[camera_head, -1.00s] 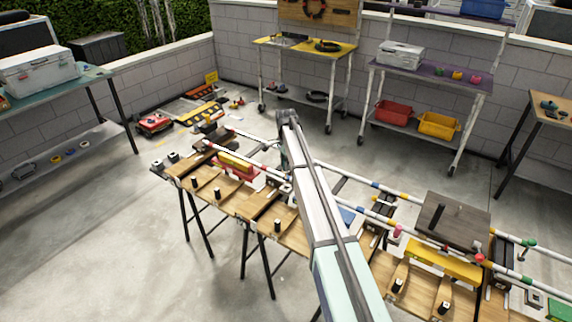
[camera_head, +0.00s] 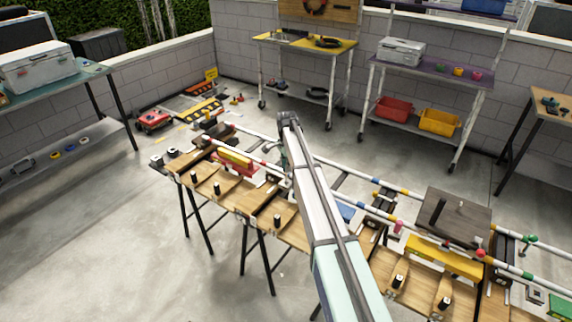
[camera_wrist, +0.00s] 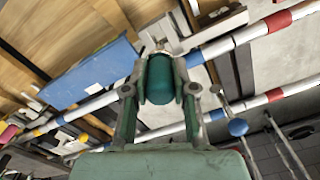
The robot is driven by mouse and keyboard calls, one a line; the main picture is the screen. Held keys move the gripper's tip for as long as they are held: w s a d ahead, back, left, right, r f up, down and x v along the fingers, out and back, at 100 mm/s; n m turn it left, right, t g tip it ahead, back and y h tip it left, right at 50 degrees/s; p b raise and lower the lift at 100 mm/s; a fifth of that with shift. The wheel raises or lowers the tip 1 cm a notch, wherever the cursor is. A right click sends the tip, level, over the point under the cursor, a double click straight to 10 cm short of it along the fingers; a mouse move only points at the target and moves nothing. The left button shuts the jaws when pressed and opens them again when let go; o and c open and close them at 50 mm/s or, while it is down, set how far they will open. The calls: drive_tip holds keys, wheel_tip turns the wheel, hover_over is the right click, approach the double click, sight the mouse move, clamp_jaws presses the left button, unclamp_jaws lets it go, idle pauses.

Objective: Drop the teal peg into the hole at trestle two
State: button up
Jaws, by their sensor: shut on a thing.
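The teal peg (camera_wrist: 158,80) is a short rounded cylinder held between the two fingers of my gripper (camera_wrist: 160,92) in the wrist view. My gripper is shut on it, over the striped rails. In the head view my arm hides the peg and most of the gripper. The wooden trestle tops (camera_head: 236,188) stand in a row under the rails, running from the left to the lower right. A grey fixture (camera_wrist: 215,28) lies just beyond the peg in the wrist view. I cannot make out the hole or tell which trestle is number two.
White rails (camera_wrist: 250,32) with coloured bands run across the trestles. A blue block (camera_wrist: 90,72) lies left of the peg in the wrist view. A dark board (camera_head: 455,217) and a yellow bar (camera_head: 443,258) sit at the right. The concrete floor in front is clear.

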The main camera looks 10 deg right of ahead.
sight(286, 179)
drive_tip(key=shift+f+b, duration=1.05)
drive_tip(key=shift+f, duration=1.95)
drive_tip(key=o, duration=1)
drive_tip(key=shift+o, duration=0.2)
wheel_tip(286, 179, up, 12)
